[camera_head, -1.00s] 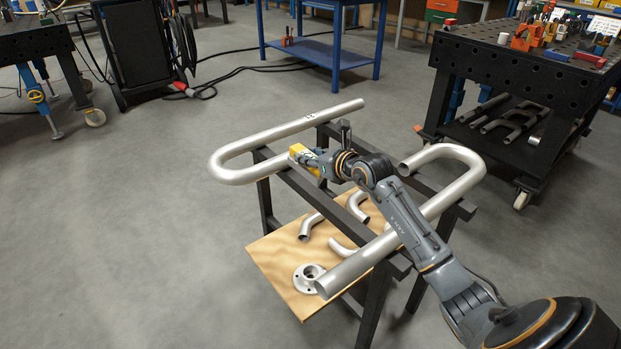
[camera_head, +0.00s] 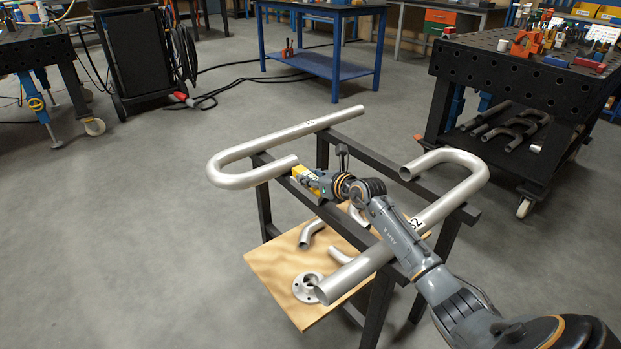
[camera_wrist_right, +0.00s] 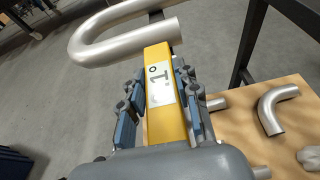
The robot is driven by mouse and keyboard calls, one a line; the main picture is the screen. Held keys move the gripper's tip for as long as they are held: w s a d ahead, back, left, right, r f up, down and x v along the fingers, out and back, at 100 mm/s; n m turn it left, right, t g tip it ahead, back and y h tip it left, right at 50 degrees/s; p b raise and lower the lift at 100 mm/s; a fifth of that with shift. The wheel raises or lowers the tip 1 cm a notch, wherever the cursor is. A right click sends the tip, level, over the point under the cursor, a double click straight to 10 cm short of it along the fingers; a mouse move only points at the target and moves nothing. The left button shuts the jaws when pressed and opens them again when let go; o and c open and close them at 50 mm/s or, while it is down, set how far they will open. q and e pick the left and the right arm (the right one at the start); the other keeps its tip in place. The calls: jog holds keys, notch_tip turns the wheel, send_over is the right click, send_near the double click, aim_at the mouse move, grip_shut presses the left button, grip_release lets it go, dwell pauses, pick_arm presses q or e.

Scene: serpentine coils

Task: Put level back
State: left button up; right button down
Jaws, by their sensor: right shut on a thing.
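The level is a yellow bar (camera_wrist_right: 161,85) with a white label reading "1°". My right gripper (camera_wrist_right: 163,108) is shut on it, with blue-padded fingers on both sides. In the head view the level's yellow end (camera_head: 303,174) shows at the tip of my right gripper (camera_head: 316,181), over the black stand. The level's far end is close to the open end of the left U-shaped pipe (camera_head: 240,179); I cannot tell whether they touch. Part of the level is hidden by the gripper in the head view. My left gripper is not in view.
A second U-shaped pipe (camera_head: 455,200) lies on the right of the black stand (camera_head: 372,155). A wooden shelf (camera_head: 262,262) below holds a flange (camera_head: 307,288) and bent pipes. A black perforated table (camera_head: 490,65) with tools stands back right.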

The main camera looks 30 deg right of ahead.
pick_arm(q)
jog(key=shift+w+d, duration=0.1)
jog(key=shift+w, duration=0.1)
pick_arm(e)
jog(key=shift+f, duration=0.15)
jog(key=c, duration=1)
grip_release()
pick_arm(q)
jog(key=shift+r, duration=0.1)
pick_arm(e)
jog(key=shift+s+r, duration=0.1)
jog(key=shift+r, duration=0.15)
jog(key=p+v, duration=0.2)
jog(key=v, duration=0.7)
jog(key=shift+s, duration=0.25)
jog(key=shift+s+r+p, duration=0.25)
jog(key=shift+s+p, duration=0.1)
jog(key=shift+s, duration=0.15)
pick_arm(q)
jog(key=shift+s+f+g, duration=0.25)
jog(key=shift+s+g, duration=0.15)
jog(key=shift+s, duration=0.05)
pick_arm(e)
jog(key=shift+s+d+r, duration=0.1)
jog(key=shift+s+r, duration=0.1)
jog(key=shift+s, duration=0.4)
